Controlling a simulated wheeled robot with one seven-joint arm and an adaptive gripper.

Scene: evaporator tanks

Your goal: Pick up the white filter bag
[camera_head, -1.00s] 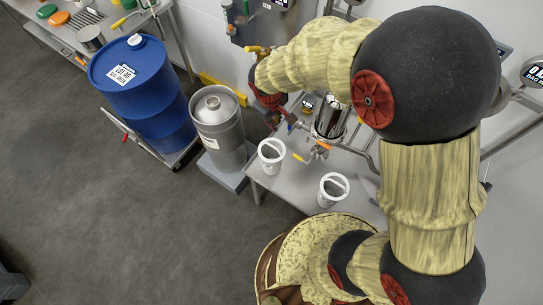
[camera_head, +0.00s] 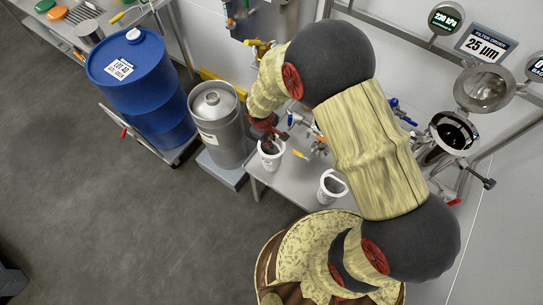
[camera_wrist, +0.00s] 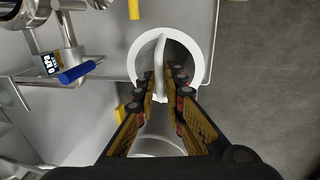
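Two white filter bags with round rims stand on the grey bench (camera_head: 290,180). One filter bag (camera_head: 278,158) is near the bench's left end; the other (camera_head: 332,189) is nearer the front. My gripper (camera_head: 268,142) is over the left bag, partly hiding its opening. In the wrist view, the bag's white ring (camera_wrist: 137,54) and raised handle (camera_wrist: 162,62) show ahead. My gripper (camera_wrist: 164,86) is open there, its two fingers on either side of the handle, with gaps visible. Whether a finger touches the handle or rim I cannot tell.
A steel canister (camera_head: 217,120) stands left of the bench, with a blue drum (camera_head: 150,95) beyond it. Valves and pipes (camera_head: 315,130) are behind the bags. An opened filter housing (camera_head: 455,133) is at right.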

